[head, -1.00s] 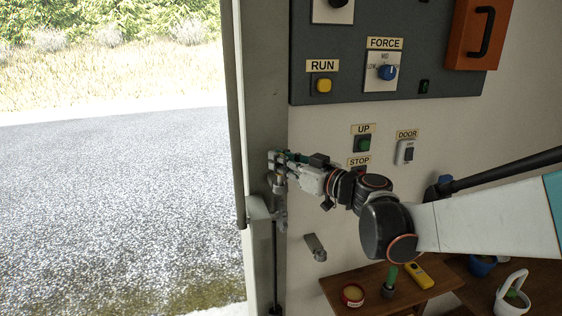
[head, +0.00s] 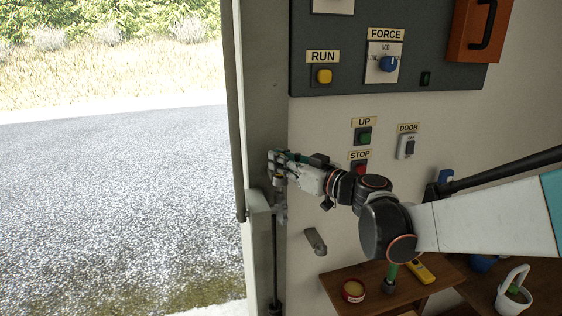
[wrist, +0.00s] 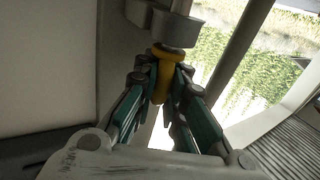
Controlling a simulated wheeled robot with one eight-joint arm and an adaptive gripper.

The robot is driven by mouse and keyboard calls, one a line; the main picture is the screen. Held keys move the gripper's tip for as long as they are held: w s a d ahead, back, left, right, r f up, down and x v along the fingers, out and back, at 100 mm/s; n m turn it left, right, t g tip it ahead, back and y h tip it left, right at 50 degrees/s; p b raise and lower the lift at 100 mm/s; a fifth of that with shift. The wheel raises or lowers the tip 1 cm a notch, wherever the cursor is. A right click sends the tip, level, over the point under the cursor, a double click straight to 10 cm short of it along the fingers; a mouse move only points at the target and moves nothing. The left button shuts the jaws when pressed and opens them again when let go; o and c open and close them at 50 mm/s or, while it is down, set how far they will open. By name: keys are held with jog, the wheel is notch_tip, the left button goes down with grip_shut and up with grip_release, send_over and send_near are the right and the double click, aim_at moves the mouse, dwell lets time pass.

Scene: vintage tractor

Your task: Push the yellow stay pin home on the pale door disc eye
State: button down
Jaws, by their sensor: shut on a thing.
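My gripper (wrist: 166,85) is shut on the yellow stay pin (wrist: 163,72) in the wrist view. The pin's flared end lies close to a grey, rounded metal piece (wrist: 178,30), which may be the pale door disc eye; I cannot tell how far the pin is in. In the head view my gripper (head: 277,166) is at the door post, just above a grey bracket (head: 280,208). There the pin is too small and too covered by the fingers to make out clearly.
The door post (head: 265,110) stands beside the open doorway on the left. Right of it are the UP button (head: 364,135), STOP button (head: 360,168) and DOOR switch (head: 407,146). A grey peg (head: 316,241) sticks out of the wall below my gripper. A wooden bench (head: 375,300) stands lower right.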

jog(key=shift+f, duration=0.2)
jog(key=c, duration=1.6)
grip_release()
jog(key=shift+o, duration=0.2)
jog(key=v, duration=1.2)
jog(key=s+a+f+m+g+h+b, duration=0.1)
jog(key=s+a+f+g+h+b, duration=0.1)
jog(key=s+f+b, duration=0.3)
jog(key=s+a+f+m+g+h+b, duration=0.1)
jog(key=s+f+g+h+b, duration=0.15)
jog(key=f, duration=0.55)
jog(key=s+d+f+m+h+b, duration=0.2)
jog(key=s+d+f+b, duration=0.2)
jog(key=f, duration=0.4)
jog(key=s+d+f+m+h+b, duration=0.2)
jog(key=s+d+f+h+b, duration=0.1)
jog(key=s+d+f+b, duration=0.2)
jog(key=s+d+f+m+h+b, duration=0.3)
jog(key=s+f+b, duration=0.3)
jog(key=f, duration=0.5)
jog(key=shift+d+f+g+b, duration=0.3)
jog(key=shift+d+g+b, duration=0.15)
jog(key=shift+d+b, duration=0.35)
